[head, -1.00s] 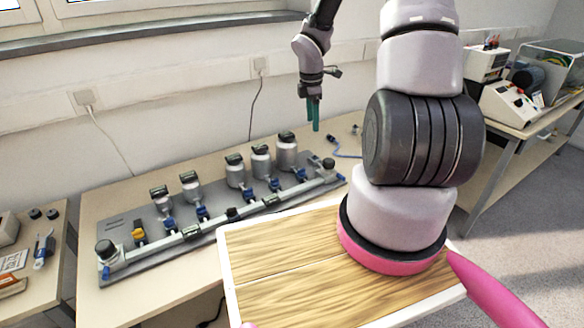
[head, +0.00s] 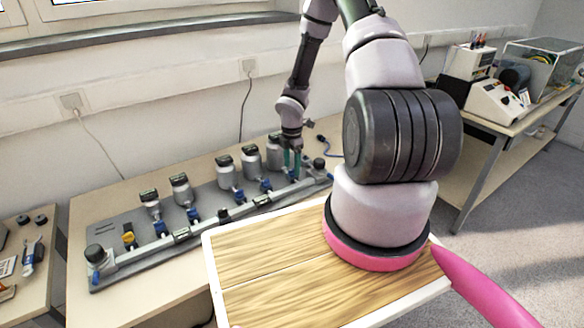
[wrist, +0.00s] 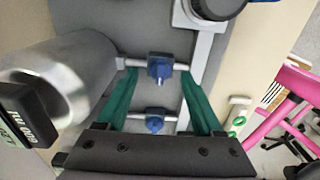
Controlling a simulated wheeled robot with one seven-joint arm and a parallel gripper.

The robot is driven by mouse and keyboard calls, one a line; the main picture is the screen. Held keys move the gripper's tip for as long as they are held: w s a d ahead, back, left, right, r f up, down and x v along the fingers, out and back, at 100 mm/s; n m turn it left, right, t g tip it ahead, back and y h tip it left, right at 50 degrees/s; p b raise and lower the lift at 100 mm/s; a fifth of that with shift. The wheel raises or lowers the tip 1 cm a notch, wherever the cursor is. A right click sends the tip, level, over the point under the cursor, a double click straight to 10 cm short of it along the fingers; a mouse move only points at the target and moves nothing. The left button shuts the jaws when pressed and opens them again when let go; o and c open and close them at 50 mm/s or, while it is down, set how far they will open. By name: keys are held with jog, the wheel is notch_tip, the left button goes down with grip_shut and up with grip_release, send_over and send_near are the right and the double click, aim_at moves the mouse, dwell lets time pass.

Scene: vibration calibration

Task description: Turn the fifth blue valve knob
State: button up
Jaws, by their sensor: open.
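A row of blue valve knobs runs along the grey panel (head: 130,222) in the head view. My gripper (head: 292,166) is at the right end of this row, pointing down beside the last silver canister (head: 273,152). In the wrist view its two green fingers (wrist: 158,80) are open. The blue knob nearest the rail's end (wrist: 158,68) lies between the fingertips in the picture, with a gap on each side. A second blue knob (wrist: 153,120) shows below it in the picture. In the head view the fingers partly hide the last knob. Contact with it cannot be told.
A silver canister (wrist: 75,85) with a black labelled cap stands close to the left finger. A grey rail (wrist: 203,55) with a black end knob (wrist: 216,6) runs on the right. My pink-trimmed base stands in front of the bench. Another bench with instruments (head: 495,100) stands right.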

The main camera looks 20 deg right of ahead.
jog(key=shift+f, duration=0.55)
grip_shut()
